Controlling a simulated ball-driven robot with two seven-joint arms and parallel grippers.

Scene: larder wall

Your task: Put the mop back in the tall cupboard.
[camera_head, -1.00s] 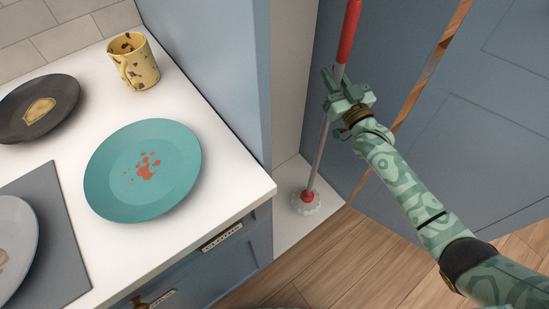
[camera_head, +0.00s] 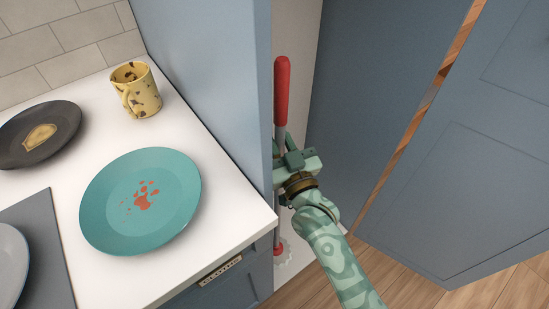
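The mop (camera_head: 281,92) has a red grip, a grey shaft and a pale round head (camera_head: 284,262) with a red hub. It stands roughly upright inside the open tall cupboard (camera_head: 360,85), close to its left side, with the head at the cupboard floor. Whether the head touches that floor is unclear. The head's left part is hidden behind the counter corner. My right gripper (camera_head: 283,150) is shut around the shaft just below the red grip, at the cupboard's left front edge. My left gripper is not in view.
A blue side panel (camera_head: 232,85) and the white counter (camera_head: 215,230) border the cupboard on the left. A teal plate (camera_head: 175,215), a dark plate (camera_head: 60,115) and a yellow mug (camera_head: 147,95) stand on the counter. A panelled blue door (camera_head: 450,190) is on the right.

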